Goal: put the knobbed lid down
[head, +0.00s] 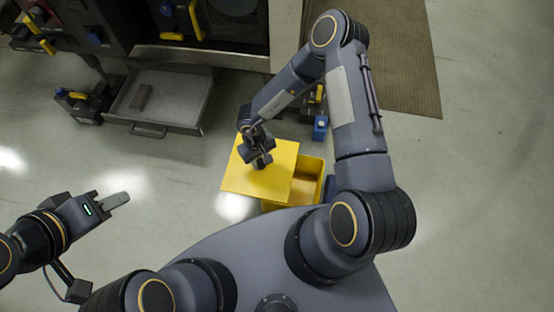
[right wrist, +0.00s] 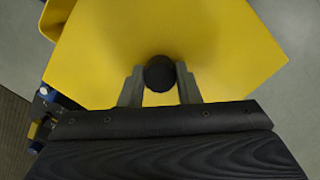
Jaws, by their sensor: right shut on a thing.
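The knobbed lid (head: 270,182) is a flat yellow plate with a black knob (right wrist: 159,73) in its middle. My right gripper (head: 262,162) is shut on the knob, with one finger on each side of it in the right wrist view (right wrist: 160,88). A yellow bin (head: 309,180) stands below and to the right of the lid in the head view. The lid covers the left part of the bin, and part of its inside shows. I cannot tell whether the lid touches the bin. My left gripper (head: 118,199) is at the lower left, far from the lid; its finger opening is unclear.
An open grey drawer (head: 160,100) with a small brown block (head: 141,97) inside is at the upper left. A dark device with a yellow handle (head: 77,96) stands beside it. A blue item (head: 320,127) is behind the bin. A brown mat (head: 400,60) lies at upper right. Floor left of the lid is clear.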

